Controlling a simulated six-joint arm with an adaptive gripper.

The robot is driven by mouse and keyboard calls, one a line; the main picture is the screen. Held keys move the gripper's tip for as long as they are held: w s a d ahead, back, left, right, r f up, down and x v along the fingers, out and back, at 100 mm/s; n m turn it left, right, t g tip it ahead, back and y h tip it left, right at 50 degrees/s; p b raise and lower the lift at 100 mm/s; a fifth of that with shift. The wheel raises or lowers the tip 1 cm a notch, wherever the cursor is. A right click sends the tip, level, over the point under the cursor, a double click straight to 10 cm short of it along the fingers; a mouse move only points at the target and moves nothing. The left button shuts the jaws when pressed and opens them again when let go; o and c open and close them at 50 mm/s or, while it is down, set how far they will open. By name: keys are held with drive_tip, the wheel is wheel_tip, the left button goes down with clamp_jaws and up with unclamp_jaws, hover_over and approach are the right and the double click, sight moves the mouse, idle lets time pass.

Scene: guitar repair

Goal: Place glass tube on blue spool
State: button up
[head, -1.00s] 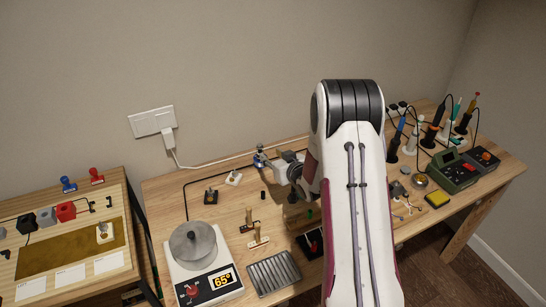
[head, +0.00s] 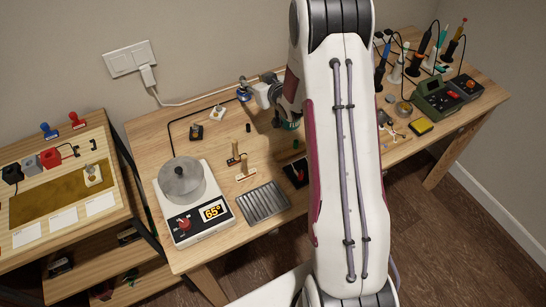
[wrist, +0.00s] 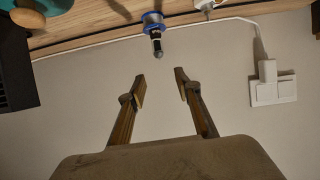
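In the wrist view, a blue ring-shaped piece (wrist: 153,19) stands near the table's edge with a silver and dark stem pointing out of it; it looks like the blue spool. The same blue piece (head: 243,93) shows at the back of the bench in the head view, close to the end of my arm. My gripper (wrist: 162,82) is open, with nothing between its fingers, and the blue piece lies beyond the fingertips. In the head view my arm hides the fingers. I cannot make out the glass tube for certain.
A teal rounded object (wrist: 60,6) with a wooden knob and a dark block (wrist: 14,65) lie to one side in the wrist view. A white cable runs along the wall to the socket (head: 129,58). A hotplate (head: 196,215) stands at the bench's left front.

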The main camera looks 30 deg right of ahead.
drive_tip(key=s+a+r+g+h, duration=0.15)
drive_tip(key=s+a+r, duration=0.25)
drive_tip(key=s+r, duration=0.45)
drive_tip(key=s+a+r+g, duration=0.2)
drive_tip(key=s+a+r, duration=0.2)
drive_tip(key=s+r, duration=0.5)
drive_tip(key=s+a+g, duration=0.1)
drive_tip(key=s+a, duration=0.2)
drive_tip(key=s, duration=0.5)
drive_tip(key=s+a+r+g+y, duration=0.1)
drive_tip(key=s+a, duration=0.2)
drive_tip(key=s, duration=0.6)
drive_tip(key=s+a+r+g+y, duration=0.1)
drive_tip(key=s+a+g, duration=0.1)
drive_tip(key=s, duration=0.7)
drive_tip(key=shift+s+a+r, duration=0.2)
drive_tip(key=shift+s+a, duration=0.05)
drive_tip(key=shift+a, duration=0.5)
